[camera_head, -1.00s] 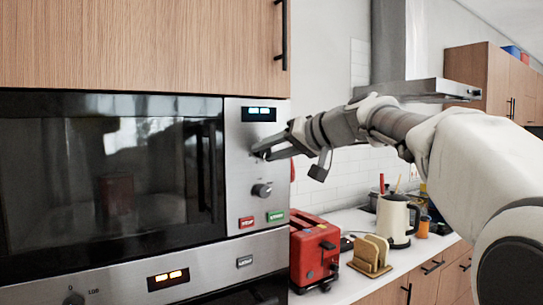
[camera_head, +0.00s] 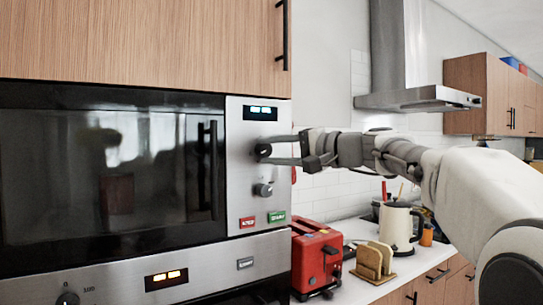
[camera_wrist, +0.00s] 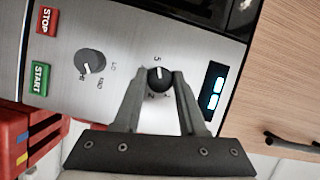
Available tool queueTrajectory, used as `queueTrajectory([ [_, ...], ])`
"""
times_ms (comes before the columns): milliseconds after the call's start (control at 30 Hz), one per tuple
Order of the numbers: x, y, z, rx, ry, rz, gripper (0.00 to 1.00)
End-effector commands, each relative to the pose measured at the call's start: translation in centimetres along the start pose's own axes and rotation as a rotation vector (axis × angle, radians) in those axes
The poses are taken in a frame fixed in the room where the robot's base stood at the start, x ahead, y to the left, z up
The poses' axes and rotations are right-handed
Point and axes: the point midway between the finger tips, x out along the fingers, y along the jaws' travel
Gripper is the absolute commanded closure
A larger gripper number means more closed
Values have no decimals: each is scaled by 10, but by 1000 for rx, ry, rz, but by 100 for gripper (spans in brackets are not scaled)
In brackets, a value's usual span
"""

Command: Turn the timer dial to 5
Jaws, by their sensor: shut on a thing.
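The microwave (camera_head: 110,170) has a steel control panel (camera_head: 238,190) on its right side. The upper dial, a small black knob, sits below the lit display (camera_head: 260,112). My gripper (camera_head: 266,152) reaches in from the right and is shut on this timer dial. In the wrist view the timer dial (camera_wrist: 159,80) is between the two fingertips, and its white pointer line points up toward the printed 5. The display also shows in the wrist view (camera_wrist: 213,88), but its digits are too blurred to read.
A lower knob (camera_head: 263,190), a red STOP button (camera_head: 247,222) and a green START button (camera_head: 277,216) are below. A red toaster (camera_head: 316,258), a bread rack (camera_head: 373,262) and a kettle (camera_head: 398,225) stand on the counter at right. A cabinet (camera_head: 150,40) hangs above.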

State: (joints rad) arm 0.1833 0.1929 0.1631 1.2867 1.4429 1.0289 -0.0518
Motion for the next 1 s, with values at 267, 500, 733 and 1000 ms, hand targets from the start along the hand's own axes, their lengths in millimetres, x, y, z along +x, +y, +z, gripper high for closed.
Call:
queueTrajectory([
  [267, 0, 0, 0, 58, 2, -27, 100],
  [500, 0, -1, 0, 67, 2, -30, 100],
  [733, 0, -1, 0, 66, 2, -30, 54],
  [1000, 0, 0, 0, 65, 2, -29, 29],
])
